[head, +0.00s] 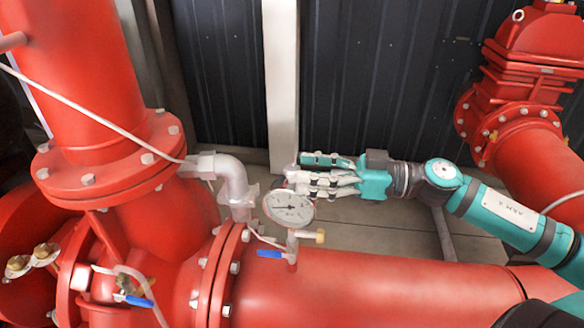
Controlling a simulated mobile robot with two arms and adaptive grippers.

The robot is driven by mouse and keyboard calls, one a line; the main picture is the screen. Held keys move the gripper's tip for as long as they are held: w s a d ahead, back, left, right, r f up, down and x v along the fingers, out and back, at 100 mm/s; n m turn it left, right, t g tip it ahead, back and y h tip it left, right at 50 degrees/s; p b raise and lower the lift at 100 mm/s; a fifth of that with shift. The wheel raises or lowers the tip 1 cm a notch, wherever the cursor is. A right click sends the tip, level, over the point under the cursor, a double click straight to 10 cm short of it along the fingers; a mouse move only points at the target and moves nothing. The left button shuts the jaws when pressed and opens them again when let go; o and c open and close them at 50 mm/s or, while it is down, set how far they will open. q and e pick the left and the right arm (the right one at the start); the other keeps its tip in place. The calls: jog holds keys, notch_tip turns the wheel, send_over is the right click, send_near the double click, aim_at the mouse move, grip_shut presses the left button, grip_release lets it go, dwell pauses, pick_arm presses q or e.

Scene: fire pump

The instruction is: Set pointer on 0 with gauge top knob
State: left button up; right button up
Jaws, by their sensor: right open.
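The round pressure gauge (289,208) has a white dial and stands on a small fitting above the red horizontal pipe. Its thin dark pointer shows on the dial, but the scale numbers are too small to read. My right gripper (296,176) reaches in from the right, with its open fingers just above the gauge's upper rim. The knob on top of the gauge cannot be made out clearly among the fingertips. I cannot tell whether the fingers touch it. My left gripper is not in view.
A grey elbow pipe (233,184) stands close to the left of the gauge. A blue-handled valve (271,254) and a brass fitting (320,237) sit below it. The large red horizontal pipe (400,285) runs below my right arm. A white post (282,80) stands behind.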

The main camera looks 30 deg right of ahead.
aim_at(290, 168)
jog(key=shift+w+a+r, duration=0.1)
jog(key=shift+w+a, duration=0.3)
jog(key=shift+a, duration=0.1)
jog(key=shift+w+a, duration=0.25)
jog(key=shift+x, duration=0.8)
jog(key=c, duration=1.1)
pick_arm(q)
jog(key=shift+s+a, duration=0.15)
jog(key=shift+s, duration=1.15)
pick_arm(e)
jog(key=shift+a, duration=0.15)
grip_shut()
jog(key=shift+w, duration=0.1)
